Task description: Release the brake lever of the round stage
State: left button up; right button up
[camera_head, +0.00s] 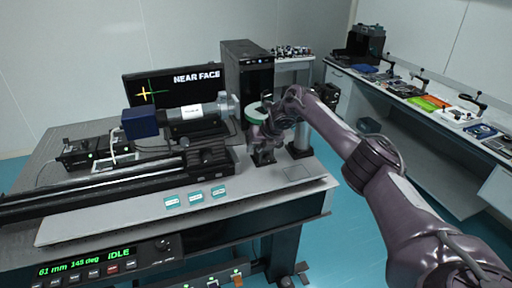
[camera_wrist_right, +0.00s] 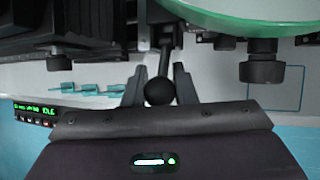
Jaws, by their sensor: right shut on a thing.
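The round stage (camera_head: 256,114) has a green rim and stands at the right part of the optical table, partly hidden behind my right arm. In the right wrist view its green-edged disc (camera_wrist_right: 250,12) fills the top right. The brake lever (camera_wrist_right: 160,90) is a dark rod with a black ball knob, below and left of the disc. My right gripper (camera_wrist_right: 159,84) has one finger on each side of the lever and is shut on it. In the head view my right gripper (camera_head: 264,146) is small, dark and hard to make out. My left gripper is not in view.
A long black rail (camera_head: 110,184) and a grey cylinder with a blue end (camera_head: 192,115) occupy the table to the left. A monitor (camera_head: 196,82) reads "NEAR FACE". A control panel (camera_head: 105,262) reads "61 mm 145 deg IDLE". Teal-marked cards (camera_head: 196,197) lie near the front.

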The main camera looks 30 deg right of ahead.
jog(key=shift+r, duration=0.1)
dwell(0.3)
jog(key=o, duration=1)
jog(key=shift+s+d+r+b, duration=0.2)
jog(key=shift+s+r+b, duration=0.1)
jog(key=shift+r, duration=0.15)
jog(key=b+v, duration=0.1)
jog(key=v, duration=0.5)
jog(key=shift+r+b, duration=0.25)
jog(key=shift+b, duration=0.15)
